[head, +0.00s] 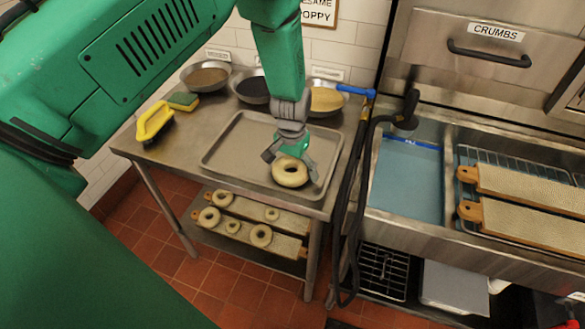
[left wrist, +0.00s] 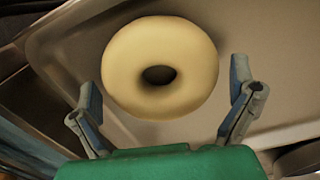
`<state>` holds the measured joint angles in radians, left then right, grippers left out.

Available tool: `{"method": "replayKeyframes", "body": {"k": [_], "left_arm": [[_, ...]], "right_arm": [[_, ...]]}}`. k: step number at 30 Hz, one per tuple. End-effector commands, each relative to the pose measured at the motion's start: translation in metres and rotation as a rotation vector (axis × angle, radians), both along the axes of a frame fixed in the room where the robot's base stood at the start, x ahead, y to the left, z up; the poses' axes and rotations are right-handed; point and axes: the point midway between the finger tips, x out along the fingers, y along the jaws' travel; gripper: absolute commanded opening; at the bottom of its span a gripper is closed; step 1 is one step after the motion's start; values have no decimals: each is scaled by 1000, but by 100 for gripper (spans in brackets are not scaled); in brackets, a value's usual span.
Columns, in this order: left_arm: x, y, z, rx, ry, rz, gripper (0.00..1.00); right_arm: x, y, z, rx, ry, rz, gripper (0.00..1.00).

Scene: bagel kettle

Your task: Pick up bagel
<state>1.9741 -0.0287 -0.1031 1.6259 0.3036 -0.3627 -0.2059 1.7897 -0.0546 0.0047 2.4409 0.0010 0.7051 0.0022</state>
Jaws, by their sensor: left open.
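A pale, round bagel (head: 290,173) lies on the metal tray (head: 228,142) near its front right corner. My left gripper (head: 291,166) is above the bagel, pointing down, with its fingers spread. In the left wrist view the bagel (left wrist: 160,66) shows whole, with its dark hole. There the open left gripper (left wrist: 168,110) has one finger on each side of the bagel's near part, and I see no grip on it. My right gripper is not in view.
Behind the tray stand several bowls, one dark-filled (head: 253,88). A yellow brush (head: 154,122) lies at the table's left. Boards with several bagels (head: 261,236) rest on the shelf below. A dark hose (head: 347,215) hangs right of the table, beside the water basin (head: 408,180).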

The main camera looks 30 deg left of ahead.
Motion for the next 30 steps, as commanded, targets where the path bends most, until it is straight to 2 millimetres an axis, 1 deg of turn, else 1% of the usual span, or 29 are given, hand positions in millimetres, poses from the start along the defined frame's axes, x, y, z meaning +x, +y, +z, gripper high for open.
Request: {"method": "replayKeyframes", "body": {"k": [6, 8, 9, 10, 20, 23, 26, 30], "left_arm": [[0, 0, 0, 0, -1, 0, 100], [0, 0, 0, 0, -1, 0, 79], [0, 0, 0, 0, -1, 0, 65], [0, 0, 0, 0, -1, -1, 54], [1, 0, 2, 0, -2, -1, 54], [2, 0, 13, 0, -4, -1, 54], [2, 0, 31, 1, -6, -2, 54], [2, 0, 61, 1, -6, -1, 54]], "right_arm": [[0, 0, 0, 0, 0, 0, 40], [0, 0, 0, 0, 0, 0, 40], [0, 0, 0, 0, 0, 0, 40], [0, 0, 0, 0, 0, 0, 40], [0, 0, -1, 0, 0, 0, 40], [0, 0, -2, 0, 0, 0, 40], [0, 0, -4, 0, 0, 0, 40], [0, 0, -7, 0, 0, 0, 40]]}}
